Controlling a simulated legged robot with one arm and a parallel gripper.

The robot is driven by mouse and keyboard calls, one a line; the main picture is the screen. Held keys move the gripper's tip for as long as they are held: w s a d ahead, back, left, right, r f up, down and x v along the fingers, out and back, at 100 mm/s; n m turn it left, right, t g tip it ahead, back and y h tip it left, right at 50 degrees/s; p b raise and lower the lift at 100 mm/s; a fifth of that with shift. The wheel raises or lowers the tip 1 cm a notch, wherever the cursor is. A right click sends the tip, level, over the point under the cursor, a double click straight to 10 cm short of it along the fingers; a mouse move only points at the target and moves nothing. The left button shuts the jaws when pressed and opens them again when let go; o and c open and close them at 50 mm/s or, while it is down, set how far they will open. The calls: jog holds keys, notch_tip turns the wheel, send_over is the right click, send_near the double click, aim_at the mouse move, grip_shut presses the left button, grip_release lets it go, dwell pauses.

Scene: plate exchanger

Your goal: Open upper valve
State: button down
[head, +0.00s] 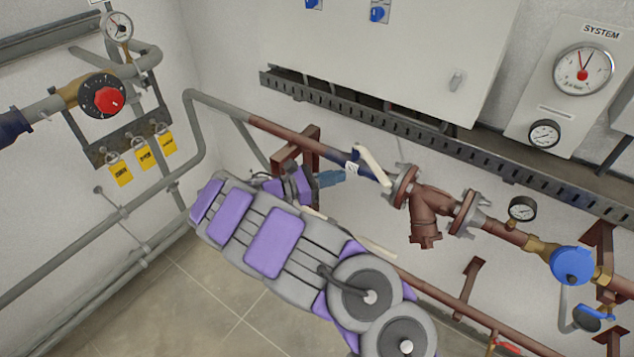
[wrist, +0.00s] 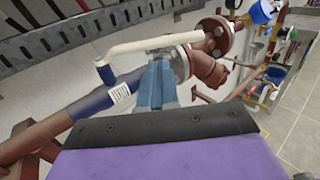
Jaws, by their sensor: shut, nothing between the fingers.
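The upper valve's white lever (head: 373,166) sits beside the brown flange on the upper pipe and slants across it. My gripper (head: 343,176) is shut and empty, just left of the lever in the head view. In the wrist view my gripper's blue fingers (wrist: 160,62) reach up to just below the lever. I cannot tell whether they touch it.
A second white lever (head: 375,240) on the lower pipe is partly hidden by my arm. A brown strainer (head: 425,213), a gauge (head: 522,209) and a blue-capped meter (head: 572,265) follow to the right. A slotted cable tray (head: 400,133) and cabinet (head: 385,50) are above.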

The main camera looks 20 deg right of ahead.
aim_at(371, 168)
jog(key=d+b, duration=0.1)
jog(key=d, duration=0.6)
jog(key=shift+w+d, duration=0.1)
jog(key=shift+d, duration=0.15)
jog(key=shift+d, duration=0.15)
